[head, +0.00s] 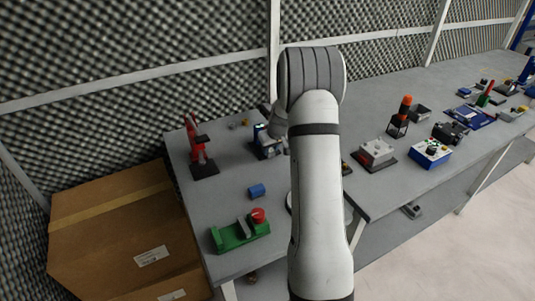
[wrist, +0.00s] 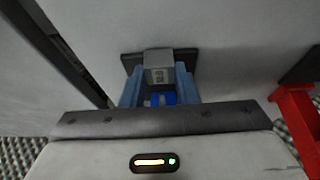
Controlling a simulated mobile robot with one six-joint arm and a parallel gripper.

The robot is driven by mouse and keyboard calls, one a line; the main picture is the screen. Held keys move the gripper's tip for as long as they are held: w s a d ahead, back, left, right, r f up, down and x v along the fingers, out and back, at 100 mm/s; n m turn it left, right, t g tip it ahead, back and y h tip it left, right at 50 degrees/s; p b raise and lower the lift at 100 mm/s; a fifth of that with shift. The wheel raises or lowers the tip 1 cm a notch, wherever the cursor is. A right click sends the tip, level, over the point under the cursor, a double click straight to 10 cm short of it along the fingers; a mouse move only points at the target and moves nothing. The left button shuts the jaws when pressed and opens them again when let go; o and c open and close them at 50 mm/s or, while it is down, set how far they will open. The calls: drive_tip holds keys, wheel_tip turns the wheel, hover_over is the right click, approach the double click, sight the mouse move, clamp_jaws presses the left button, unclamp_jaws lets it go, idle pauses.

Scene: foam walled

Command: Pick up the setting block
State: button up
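The setting block appears to be the grey block with dark markings (wrist: 158,68), on or just above a dark base plate (wrist: 131,60) in the wrist view. My gripper (wrist: 159,76) has its two blue-grey fingers on either side of this block, with hardly any gap showing. Whether the fingers press on it cannot be told. A bright blue part (wrist: 160,100) shows between the fingers, nearer to the palm. In the head view my arm hides my fingers and the block; a small blue and grey device (head: 264,141) shows beside my wrist.
A red press-like stand (head: 199,150) is at the left of the grey table (head: 228,192). A blue cylinder (head: 257,191) and a green fixture with a red knob (head: 240,233) are nearer the front. A cardboard box (head: 115,220) stands left. Several devices stand right.

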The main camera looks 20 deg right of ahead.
drive_tip(key=c, duration=0.4)
clamp_jaws()
drive_tip(key=shift+r, duration=0.1)
